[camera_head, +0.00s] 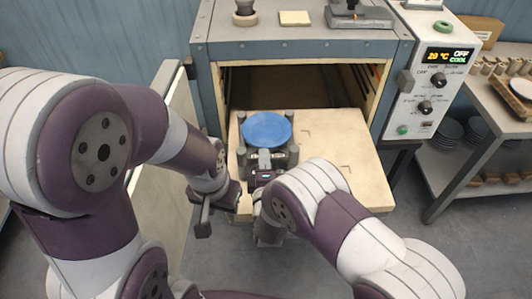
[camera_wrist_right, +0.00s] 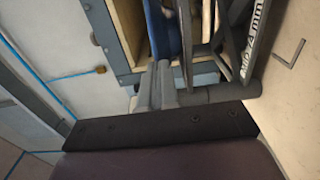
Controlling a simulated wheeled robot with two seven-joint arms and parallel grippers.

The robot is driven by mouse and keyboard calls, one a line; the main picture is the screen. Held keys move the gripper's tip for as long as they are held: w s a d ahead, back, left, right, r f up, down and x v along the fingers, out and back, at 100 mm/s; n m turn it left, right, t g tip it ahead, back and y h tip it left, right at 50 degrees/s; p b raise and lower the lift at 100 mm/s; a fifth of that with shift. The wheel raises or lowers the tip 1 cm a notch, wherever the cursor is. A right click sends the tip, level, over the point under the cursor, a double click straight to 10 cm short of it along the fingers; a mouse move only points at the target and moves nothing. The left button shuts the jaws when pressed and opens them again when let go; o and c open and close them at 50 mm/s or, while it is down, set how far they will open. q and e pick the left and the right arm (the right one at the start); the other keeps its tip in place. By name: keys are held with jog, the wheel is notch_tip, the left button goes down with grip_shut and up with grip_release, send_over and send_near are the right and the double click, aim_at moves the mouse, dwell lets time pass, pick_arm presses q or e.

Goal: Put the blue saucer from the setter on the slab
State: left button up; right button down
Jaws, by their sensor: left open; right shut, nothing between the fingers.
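The blue saucer (camera_head: 267,129) lies on the dark setter (camera_head: 284,160), which has upright posts around it. The setter stands on the pale slab (camera_head: 345,160) that reaches out of the dryer's opening. My right gripper (camera_head: 268,165) is shut and empty at the setter's front side, close below the saucer; contact cannot be told. In the right wrist view, its fingers (camera_wrist_right: 166,85) point toward the saucer's blue edge (camera_wrist_right: 164,32), beside a setter part marked in mm. My left gripper (camera_head: 215,205) is open and empty at the slab's front left corner, its fingers partly hidden.
The dryer (camera_head: 300,50) stands open, its door (camera_head: 170,130) swung out at left beside my left arm. A control panel (camera_head: 432,95) is on its right. A shelf cart (camera_head: 490,130) with dishes stands further right. The slab's right half is bare.

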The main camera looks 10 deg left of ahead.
aim_at(277, 146)
jog(key=w, duration=0.1)
jog(key=w+d+b, duration=0.1)
jog(key=w+d, duration=0.1)
jog(key=w, duration=0.1)
jog(key=shift+w, duration=0.1)
jog(key=shift+w+d+r, duration=0.1)
jog(key=shift+w+d, duration=0.15)
jog(key=shift+w, duration=0.15)
jog(key=shift+s, duration=0.1)
